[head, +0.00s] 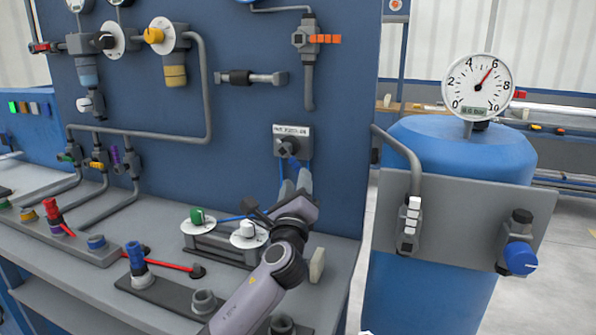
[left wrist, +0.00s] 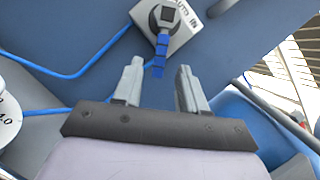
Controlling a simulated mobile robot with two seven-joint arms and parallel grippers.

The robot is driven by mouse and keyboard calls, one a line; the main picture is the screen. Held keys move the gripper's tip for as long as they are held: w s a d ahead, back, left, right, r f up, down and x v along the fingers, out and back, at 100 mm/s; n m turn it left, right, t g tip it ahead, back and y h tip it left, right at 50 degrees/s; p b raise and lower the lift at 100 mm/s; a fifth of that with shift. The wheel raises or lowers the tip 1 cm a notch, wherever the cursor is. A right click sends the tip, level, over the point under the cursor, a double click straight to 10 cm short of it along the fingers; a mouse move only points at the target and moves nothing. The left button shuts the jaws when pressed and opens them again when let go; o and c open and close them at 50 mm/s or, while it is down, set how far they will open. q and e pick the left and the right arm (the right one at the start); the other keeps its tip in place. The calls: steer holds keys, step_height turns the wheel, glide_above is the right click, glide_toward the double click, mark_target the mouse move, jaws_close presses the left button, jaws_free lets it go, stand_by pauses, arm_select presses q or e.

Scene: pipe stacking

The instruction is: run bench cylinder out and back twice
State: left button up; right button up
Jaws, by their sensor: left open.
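A grey hand valve (head: 288,147) with a small lever sits under a white label on the blue panel. In the left wrist view its blue lever (left wrist: 160,55) points toward my fingers, just beyond and between the tips. My left gripper (head: 297,178) is open and empty, right below the valve; its fingers (left wrist: 160,78) appear apart from the lever. A dark cylinder-like unit (head: 208,243) lies on the bench, with two white dials, one with a green knob and one with a white knob. My arm hides its right end. My right gripper is not in view.
Blue tubes (left wrist: 60,75) run along the panel to the valve. A blue tank (head: 435,290) with a gauge (head: 478,85) reading near 6 stands right of the bench. Fittings with red (head: 52,212) and blue (head: 136,256) tops stand on the bench left of my arm.

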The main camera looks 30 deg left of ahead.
mark_target(298, 171)
arm_select(q)
steer(key=shift+x, duration=2.8)
jaws_close()
